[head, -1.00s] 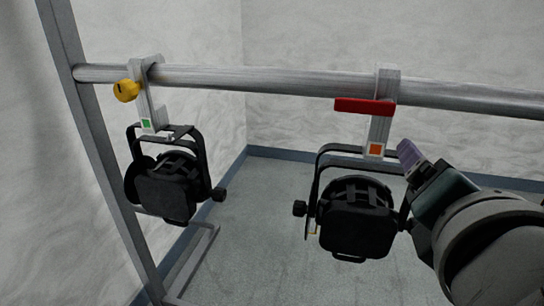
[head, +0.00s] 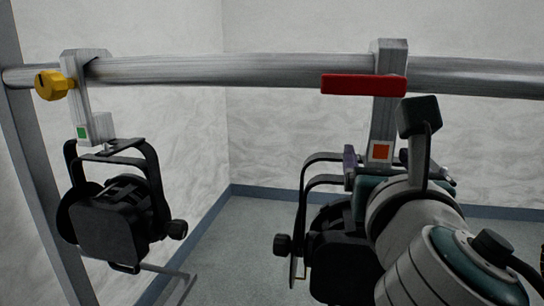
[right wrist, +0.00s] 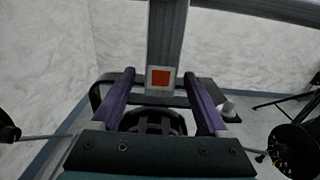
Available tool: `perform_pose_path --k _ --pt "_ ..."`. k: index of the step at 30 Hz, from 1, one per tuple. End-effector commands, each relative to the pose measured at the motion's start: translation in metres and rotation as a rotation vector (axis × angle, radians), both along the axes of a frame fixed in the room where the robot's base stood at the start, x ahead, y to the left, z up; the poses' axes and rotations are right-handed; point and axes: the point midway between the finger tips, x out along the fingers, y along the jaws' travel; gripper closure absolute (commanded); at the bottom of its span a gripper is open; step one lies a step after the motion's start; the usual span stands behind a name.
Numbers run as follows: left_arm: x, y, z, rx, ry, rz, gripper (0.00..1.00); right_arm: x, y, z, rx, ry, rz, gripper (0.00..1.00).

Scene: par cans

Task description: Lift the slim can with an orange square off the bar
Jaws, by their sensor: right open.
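The can with an orange square (head: 380,151) hangs from the bar (head: 250,71) by a grey clamp with a red lever (head: 363,85). Its black body (head: 338,262) and yoke are partly hidden behind my right arm. My right gripper (head: 377,160) is open in front of the clamp's lower stem. In the right wrist view its purple fingers (right wrist: 160,76) stand apart, left and right of the stem with the orange square (right wrist: 161,78). They look empty, and I cannot tell how deep they reach around the stem. My left gripper is out of view.
A second black can (head: 110,222) with a green square (head: 82,132) and a yellow knob (head: 52,85) hangs further left on the bar. A grey upright post (head: 35,150) stands at the far left. The space between the two cans is clear.

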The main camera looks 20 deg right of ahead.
Motion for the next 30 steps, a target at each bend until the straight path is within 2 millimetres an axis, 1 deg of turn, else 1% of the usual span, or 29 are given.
perform_pose_path --k 1,5,8,13,14,30 --pt "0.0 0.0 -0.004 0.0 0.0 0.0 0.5 0.008 -0.005 -0.002 0.0 -0.004 -0.001 0.22" --pt "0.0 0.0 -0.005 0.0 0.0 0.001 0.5 0.022 -0.013 -0.001 -0.001 -0.002 0.0 0.22" --pt "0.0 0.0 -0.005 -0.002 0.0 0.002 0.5 0.025 -0.016 -0.001 0.001 -0.001 0.0 0.22" --pt "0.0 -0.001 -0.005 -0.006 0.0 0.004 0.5 0.025 -0.016 -0.001 0.001 0.0 0.0 0.22" --pt "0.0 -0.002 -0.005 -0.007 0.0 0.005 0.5 0.025 -0.016 -0.001 0.001 0.0 0.0 0.25" --pt "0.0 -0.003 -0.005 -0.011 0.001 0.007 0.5 0.025 -0.015 -0.001 0.002 0.0 0.0 0.85"
